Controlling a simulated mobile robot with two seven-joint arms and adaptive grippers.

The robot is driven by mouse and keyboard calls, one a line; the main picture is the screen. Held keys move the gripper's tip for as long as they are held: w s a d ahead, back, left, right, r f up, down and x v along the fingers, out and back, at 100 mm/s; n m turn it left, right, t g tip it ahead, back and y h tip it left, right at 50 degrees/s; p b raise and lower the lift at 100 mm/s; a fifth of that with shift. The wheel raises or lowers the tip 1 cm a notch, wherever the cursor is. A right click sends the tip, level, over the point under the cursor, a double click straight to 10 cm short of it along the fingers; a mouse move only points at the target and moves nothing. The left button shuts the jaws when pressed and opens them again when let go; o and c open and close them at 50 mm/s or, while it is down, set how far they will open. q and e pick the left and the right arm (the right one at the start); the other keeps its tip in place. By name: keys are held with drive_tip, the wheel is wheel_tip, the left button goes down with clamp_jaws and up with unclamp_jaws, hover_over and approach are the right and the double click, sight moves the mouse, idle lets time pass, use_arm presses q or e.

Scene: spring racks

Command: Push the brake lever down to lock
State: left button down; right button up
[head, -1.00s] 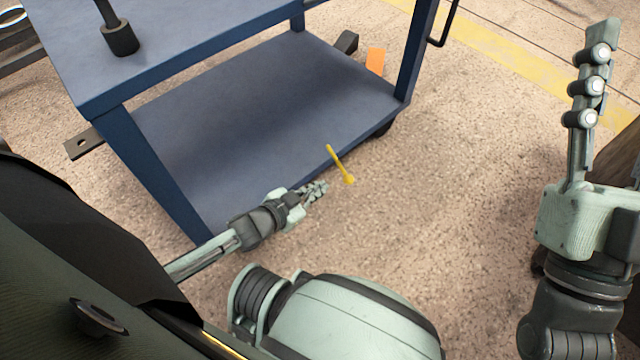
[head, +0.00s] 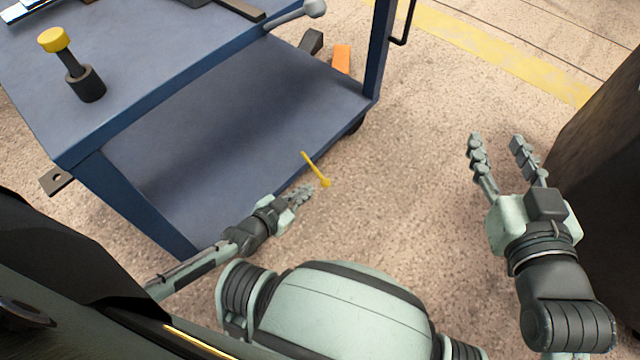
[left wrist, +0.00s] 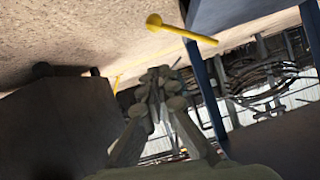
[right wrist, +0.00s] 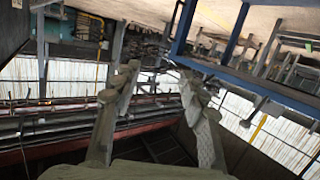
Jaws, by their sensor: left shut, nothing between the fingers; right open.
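A thin yellow lever with a round knob (head: 314,168), which I take for the brake lever, sticks out at the near lower edge of the blue cart. Its knob end points down toward the floor in the head view. The lever also shows at the top of the left wrist view (left wrist: 185,31). My left gripper (head: 306,190) is shut and empty, just left of and below the knob, with a small gap seen between them. It shows in the left wrist view (left wrist: 161,80) below the lever. My right gripper (head: 496,142) is open and empty, well to the right over the floor.
The blue cart (head: 230,105) has a lower shelf and a top carrying a yellow-capped post (head: 56,40). An orange block (head: 341,58) is by its far wheel. A dark brown block (head: 605,180) stands right of my right gripper. Floor between is clear.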

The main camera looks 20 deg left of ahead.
sight(324, 182)
use_arm(q)
drive_tip(key=w+d+f+b, duration=0.1)
drive_tip(key=w+f+b, duration=0.3)
drive_tip(key=w+f, duration=0.3)
drive_tip(key=shift+w+d+b, duration=0.15)
drive_tip(key=shift+d+b, duration=0.1)
drive_tip(key=shift+b, duration=0.05)
use_arm(e)
drive_tip(key=s+a+r+t+y, duration=0.1)
drive_tip(key=s+r+t+y, duration=0.1)
drive_tip(key=r+t, duration=0.3)
drive_tip(key=s+a+r+t+y, duration=0.1)
drive_tip(key=r+t, duration=0.4)
drive_tip(key=r, duration=0.6)
drive_tip(key=shift+s+a+y, duration=0.25)
drive_tip(key=shift+s+y, duration=0.25)
drive_tip(key=shift+y, duration=0.3)
use_arm(q)
drive_tip(key=shift+w+a+f, duration=0.1)
drive_tip(key=shift+w+f, duration=0.05)
drive_tip(key=shift+f, duration=0.3)
drive_tip(key=shift+f+b, duration=0.15)
drive_tip(key=shift+b, duration=0.15)
use_arm(e)
drive_tip(key=shift+s+d+r+t, duration=0.25)
drive_tip(key=shift+s+r+t, duration=0.15)
drive_tip(key=shift+s, duration=0.05)
